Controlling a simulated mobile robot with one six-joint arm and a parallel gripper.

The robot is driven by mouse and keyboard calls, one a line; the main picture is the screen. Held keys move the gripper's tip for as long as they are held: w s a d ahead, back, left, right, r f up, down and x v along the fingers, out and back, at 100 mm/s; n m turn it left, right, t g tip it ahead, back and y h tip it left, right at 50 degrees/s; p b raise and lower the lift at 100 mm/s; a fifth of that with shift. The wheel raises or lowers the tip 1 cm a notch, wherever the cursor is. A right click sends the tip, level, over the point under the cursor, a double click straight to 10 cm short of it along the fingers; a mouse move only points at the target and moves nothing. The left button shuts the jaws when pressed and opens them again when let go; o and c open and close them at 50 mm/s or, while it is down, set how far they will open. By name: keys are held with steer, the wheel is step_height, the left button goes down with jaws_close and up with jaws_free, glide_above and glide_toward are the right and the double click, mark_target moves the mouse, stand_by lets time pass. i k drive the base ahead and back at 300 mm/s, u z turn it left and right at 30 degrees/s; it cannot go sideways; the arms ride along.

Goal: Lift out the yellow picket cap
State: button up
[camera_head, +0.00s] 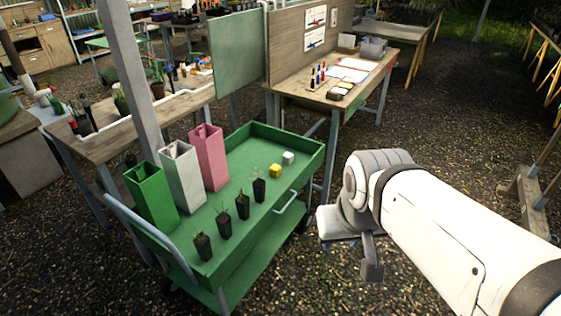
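A small yellow block (275,170), which looks like the yellow picket cap, sits on the top tray of a green cart (262,210). A small white block (288,158) is just behind it to the right, close by. My gripper (371,268) is to the right of the cart, apart from it and from the yellow block. It points down over the gravel. Only part of its fingers shows below the wrist, so I cannot tell whether it is open or shut.
A green tube (152,197), a white tube (183,178) and a pink tube (208,158) stand upright along the cart's left. Several black seedling pots (242,205) line its front side. The cart has raised edges. A wooden bench (350,95) stands behind; gravel (480,150) is open at right.

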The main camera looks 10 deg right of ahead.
mark_target(275, 169)
steer(key=u, duration=0.15)
steer(key=i, duration=0.85)
steer(key=z, duration=2.5)
steer(key=i, duration=1.6)
steer(key=u, duration=1.55)
